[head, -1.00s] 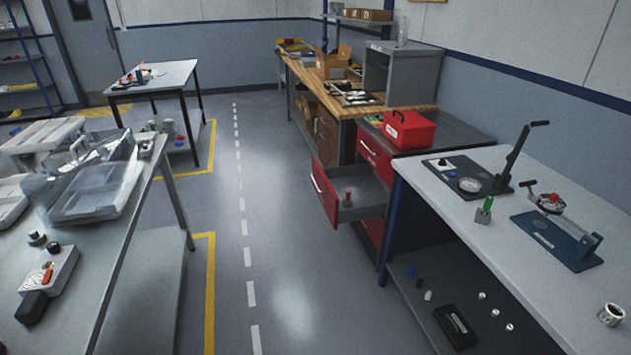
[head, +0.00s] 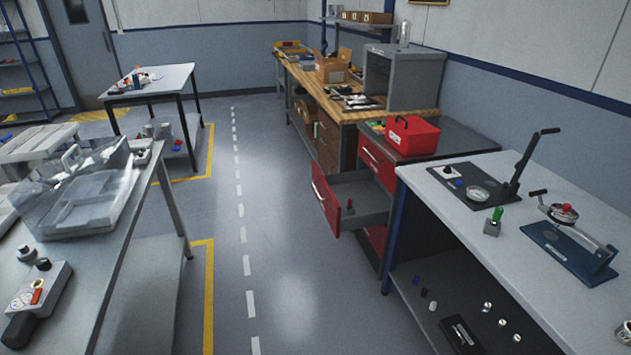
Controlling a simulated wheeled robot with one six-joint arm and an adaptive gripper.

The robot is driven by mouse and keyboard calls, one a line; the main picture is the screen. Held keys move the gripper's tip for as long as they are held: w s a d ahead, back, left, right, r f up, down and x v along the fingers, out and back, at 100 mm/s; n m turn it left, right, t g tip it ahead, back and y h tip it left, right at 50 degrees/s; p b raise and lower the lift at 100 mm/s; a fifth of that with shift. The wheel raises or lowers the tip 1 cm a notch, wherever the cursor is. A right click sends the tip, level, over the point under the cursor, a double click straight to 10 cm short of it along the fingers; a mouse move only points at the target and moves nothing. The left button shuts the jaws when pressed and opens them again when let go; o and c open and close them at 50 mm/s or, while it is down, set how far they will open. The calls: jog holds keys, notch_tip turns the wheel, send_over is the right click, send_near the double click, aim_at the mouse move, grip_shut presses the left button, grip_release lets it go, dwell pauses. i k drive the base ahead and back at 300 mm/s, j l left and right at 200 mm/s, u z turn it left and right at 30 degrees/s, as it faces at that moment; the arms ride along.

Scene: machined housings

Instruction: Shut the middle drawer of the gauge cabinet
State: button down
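The gauge cabinet (head: 378,168) is a low red-fronted cabinet with a dark grey top, standing right of the aisle between the wooden bench and the nearer grey bench. Its middle drawer (head: 325,202) is pulled far out into the aisle, with a red front and a pale handle. The drawer above looks shut, and the one below is partly hidden by the open drawer. My gripper is not in view.
A red box (head: 412,135) sits on the cabinet. The grey bench (head: 455,205) with gauges and a lever press stands at right, and another bench (head: 125,225) with clear cases at left. The floor aisle (head: 285,260) between them is clear.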

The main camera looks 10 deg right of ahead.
aim_at(372, 204)
jog(key=i+j, duration=0.2)
jog(key=i, duration=0.95)
jog(key=i+j+u, duration=0.1)
jog(key=i, duration=1)
jog(key=i+j, duration=0.15)
jog(key=i, duration=1)
